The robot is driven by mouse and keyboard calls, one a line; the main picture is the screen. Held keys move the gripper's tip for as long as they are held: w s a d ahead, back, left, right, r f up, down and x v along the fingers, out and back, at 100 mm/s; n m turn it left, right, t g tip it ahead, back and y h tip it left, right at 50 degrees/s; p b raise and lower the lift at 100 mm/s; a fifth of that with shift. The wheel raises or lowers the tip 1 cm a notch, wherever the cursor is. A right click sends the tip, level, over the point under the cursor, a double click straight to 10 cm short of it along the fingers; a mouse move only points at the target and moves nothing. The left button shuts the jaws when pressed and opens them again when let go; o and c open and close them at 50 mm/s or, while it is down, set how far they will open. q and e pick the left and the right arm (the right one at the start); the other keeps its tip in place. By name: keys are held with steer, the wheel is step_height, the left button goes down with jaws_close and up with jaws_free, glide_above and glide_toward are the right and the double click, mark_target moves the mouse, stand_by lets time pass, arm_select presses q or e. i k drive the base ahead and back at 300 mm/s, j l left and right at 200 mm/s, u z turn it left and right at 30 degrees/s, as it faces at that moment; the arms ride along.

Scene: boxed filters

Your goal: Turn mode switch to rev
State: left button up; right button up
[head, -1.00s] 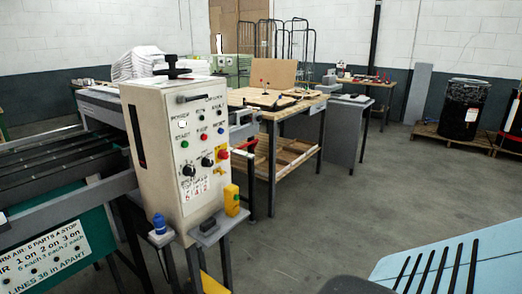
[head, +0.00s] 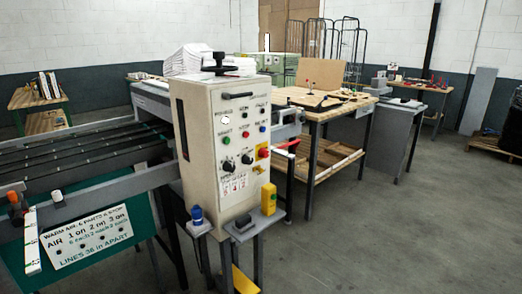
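A cream control cabinet (head: 203,150) stands in the middle of the head view, its button panel facing right and toward me. Two black rotary knobs, a lower left one (head: 228,166) and a right one (head: 247,159), sit below a green button (head: 226,141), a red button (head: 245,133) and a blue button (head: 262,129). A red mushroom button (head: 263,153) is at the right edge. The labels are too small to read, so I cannot tell which knob is the mode switch or where it points. Neither of my grippers is in view.
A blue-topped item (head: 197,214), a dark grey block (head: 243,223) and a yellow device (head: 269,199) stand at the cabinet's foot. A roller machine (head: 100,180) extends left. A wooden workbench (head: 325,108) stands behind right. The floor (head: 400,235) at right is clear.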

mark_target(246, 159)
steer(key=i+l+u, duration=0.1)
steer(key=i+l, duration=0.15)
steer(key=l, duration=0.2)
steer(key=i+l+u, duration=0.1)
steer(key=i+l, duration=0.15)
steer(key=l, duration=0.2)
steer(key=i+l+u, duration=0.1)
steer(key=l, duration=0.4)
steer(key=i+l+u, duration=0.15)
steer(key=i+l, duration=0.15)
steer(key=l, duration=0.2)
steer(key=i+l+u, duration=0.1)
steer(key=l, duration=0.4)
steer(key=i+l+u, duration=0.1)
steer(key=i+l, duration=0.15)
steer(key=l, duration=0.3)
steer(key=i+l+u, duration=0.1)
steer(key=l, duration=0.45)
steer(key=i+l+u, duration=0.1)
steer(key=l, duration=0.45)
